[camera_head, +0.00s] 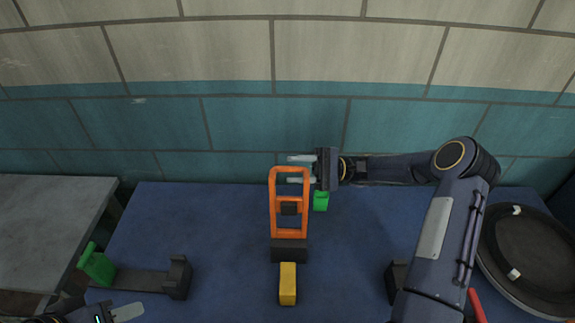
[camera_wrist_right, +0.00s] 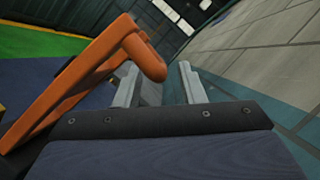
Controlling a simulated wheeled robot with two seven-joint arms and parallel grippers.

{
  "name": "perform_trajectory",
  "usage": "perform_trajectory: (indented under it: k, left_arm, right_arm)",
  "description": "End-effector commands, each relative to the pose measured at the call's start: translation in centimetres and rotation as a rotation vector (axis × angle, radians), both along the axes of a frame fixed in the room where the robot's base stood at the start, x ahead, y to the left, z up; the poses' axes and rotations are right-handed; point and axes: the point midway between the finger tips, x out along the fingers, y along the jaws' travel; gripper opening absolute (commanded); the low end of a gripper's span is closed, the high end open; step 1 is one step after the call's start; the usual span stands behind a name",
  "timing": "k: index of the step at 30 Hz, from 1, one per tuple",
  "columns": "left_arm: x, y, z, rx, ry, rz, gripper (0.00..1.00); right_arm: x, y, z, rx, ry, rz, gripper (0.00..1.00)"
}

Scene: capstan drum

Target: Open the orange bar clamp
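The orange bar clamp (camera_head: 273,208) is an upright orange frame with a dark block in its middle, standing on a black base (camera_head: 289,251) near the centre of the blue table in the head view. My right gripper (camera_head: 294,169) is open at the frame's top, one finger above and one below the top bar's height. In the right wrist view the frame's orange corner (camera_wrist_right: 148,62) overlaps the space between the parted fingers (camera_wrist_right: 160,88); contact cannot be told. My left gripper (camera_head: 125,312) is partly in view at the bottom left, away from the clamp; its opening cannot be told.
A yellow block (camera_head: 288,284) lies in front of the base. A dark holder (camera_head: 180,278) and green handle (camera_head: 97,265) are at left. A round dark tray (camera_head: 535,230) is at right. A tiled wall (camera_head: 270,110) stands behind.

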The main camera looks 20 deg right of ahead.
Motion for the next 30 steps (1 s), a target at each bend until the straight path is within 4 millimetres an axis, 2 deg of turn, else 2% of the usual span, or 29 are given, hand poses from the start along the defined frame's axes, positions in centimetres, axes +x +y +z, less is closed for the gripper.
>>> perform_trajectory:
  k: [1, 6, 15, 17, 24, 30]
  left_arm:
    - [0.0, 0.0, 0.5, 0.000, 0.000, 0.000, 0.36]
    - [0.0, 0.0, 0.9, 0.000, 0.000, 0.000, 0.36]
    - [0.0, 0.0, 0.9, 0.000, 0.000, 0.000, 0.36]
    - [0.0, 0.0, 0.9, 0.000, 0.000, 0.000, 0.36]
    - [0.0, 0.0, 0.9, 0.000, 0.000, 0.000, 0.36]
    - [0.0, 0.0, 0.9, 0.000, 0.000, 0.000, 0.36]
  right_arm:
    - [-0.1, 0.8, 0.4, 0.001, 0.001, 0.003, 0.36]
    - [-0.1, 2.3, 0.7, -0.001, 0.001, 0.001, 0.36]
    - [-0.1, 2.6, 0.7, -0.001, 0.000, -0.001, 0.36]
    - [-0.1, 2.6, 0.7, -0.001, 0.000, 0.000, 0.31]
    - [-0.1, 2.6, 0.7, -0.001, 0.000, 0.000, 0.00]
    - [-0.1, 2.6, 0.7, -0.001, -0.001, -0.001, 0.00]
